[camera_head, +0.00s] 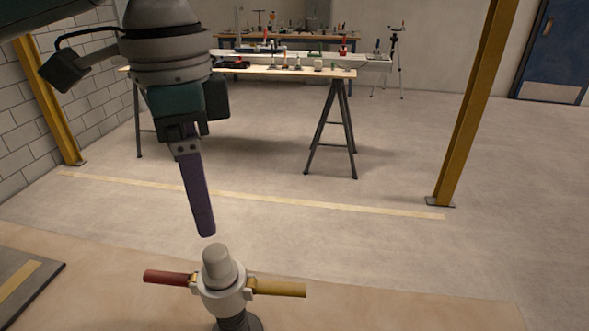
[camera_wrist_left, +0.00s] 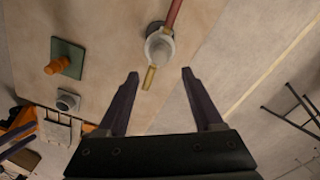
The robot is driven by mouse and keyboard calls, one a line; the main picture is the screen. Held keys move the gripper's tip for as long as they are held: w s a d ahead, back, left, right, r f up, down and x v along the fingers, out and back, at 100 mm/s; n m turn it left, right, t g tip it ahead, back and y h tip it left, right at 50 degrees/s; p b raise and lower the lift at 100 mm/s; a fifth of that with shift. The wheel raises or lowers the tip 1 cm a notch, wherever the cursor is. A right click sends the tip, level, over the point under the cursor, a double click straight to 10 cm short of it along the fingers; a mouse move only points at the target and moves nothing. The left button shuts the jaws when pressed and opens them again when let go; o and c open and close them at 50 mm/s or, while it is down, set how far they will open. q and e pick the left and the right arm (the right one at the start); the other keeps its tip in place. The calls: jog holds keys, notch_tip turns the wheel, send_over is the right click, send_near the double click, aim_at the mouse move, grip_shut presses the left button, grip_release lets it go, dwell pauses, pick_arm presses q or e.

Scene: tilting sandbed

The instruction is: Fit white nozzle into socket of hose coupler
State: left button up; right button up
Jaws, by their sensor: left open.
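The pale white nozzle (camera_head: 218,266) stands upright at the top of the hose coupler (camera_head: 222,300), within its light collar. How deep it sits I cannot tell. The coupler has a red lever (camera_head: 168,278) on the left and a yellow lever (camera_head: 280,289) on the right, and a dark ribbed hose part below. My left gripper (camera_head: 206,232) points down just above and slightly left of the nozzle, holding nothing. In the left wrist view its two fingers (camera_wrist_left: 160,73) are spread apart, with the coupler (camera_wrist_left: 160,47) beyond them and the yellow lever (camera_wrist_left: 150,77) between the fingertips.
A dark board (camera_head: 40,268) with a yellow strip lies at the table's left. The wrist view shows a green plate (camera_wrist_left: 66,58) with an orange piece and a grey square block (camera_wrist_left: 68,101). The tabletop right of the coupler is clear. A trestle bench (camera_head: 290,73) stands far behind.

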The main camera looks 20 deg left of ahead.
pick_arm(q)
jog(key=s+d+f+n+t+h, duration=0.1)
jog(key=s+d+f+t+h, duration=0.15)
jog(key=s+d+f, duration=0.5)
jog(key=s+a+n+y, duration=0.1)
jog(key=s+a+n, duration=0.1)
jog(key=s+n, duration=0.1)
jog(key=s+a+n+t+y, duration=0.1)
jog(key=s+a+n, duration=0.1)
jog(key=s, duration=0.3)
jog(key=shift+s+a+n, duration=0.15)
jog(key=shift+s+n, duration=0.1)
jog(key=shift+n, duration=0.25)
